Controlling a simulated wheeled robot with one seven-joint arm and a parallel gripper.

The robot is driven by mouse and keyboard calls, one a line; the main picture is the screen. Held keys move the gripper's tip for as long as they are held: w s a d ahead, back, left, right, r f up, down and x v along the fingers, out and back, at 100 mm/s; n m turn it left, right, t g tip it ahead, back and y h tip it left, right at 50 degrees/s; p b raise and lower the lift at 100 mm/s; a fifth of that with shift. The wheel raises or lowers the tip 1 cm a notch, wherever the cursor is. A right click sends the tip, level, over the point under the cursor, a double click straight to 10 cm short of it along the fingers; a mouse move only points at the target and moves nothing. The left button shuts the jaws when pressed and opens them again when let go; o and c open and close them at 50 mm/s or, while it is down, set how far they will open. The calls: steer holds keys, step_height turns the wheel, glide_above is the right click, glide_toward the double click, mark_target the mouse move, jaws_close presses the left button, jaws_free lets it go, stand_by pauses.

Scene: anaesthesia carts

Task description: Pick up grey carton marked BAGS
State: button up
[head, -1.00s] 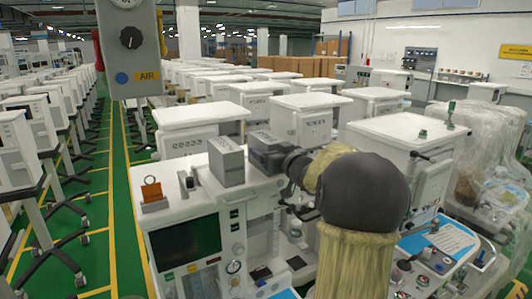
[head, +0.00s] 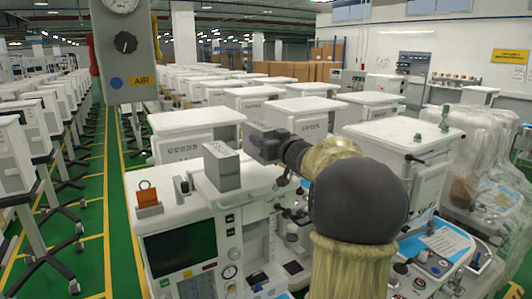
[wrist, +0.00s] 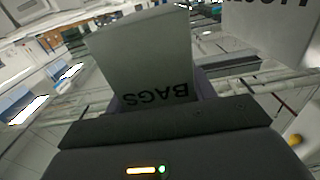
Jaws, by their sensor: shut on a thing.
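The grey carton marked BAGS (wrist: 145,62) fills the upper middle of the wrist view, its lettering upside down there. My gripper (head: 264,144) is shut on it, and the dark gripper body lies across the bottom of the wrist view.
An orange tag on a grey block (head: 149,196) and a small dark device (head: 182,186) sit on the same cart top (head: 195,204). A hanging AIR panel (head: 124,60) is at upper left. Other white carts (head: 300,115) stand close behind. A green aisle runs on the left.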

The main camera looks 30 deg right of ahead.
mark_target(266, 127)
step_height(266, 127, up, 5)
steer(key=shift+r+p, duration=0.15)
steer(key=shift+p, duration=0.15)
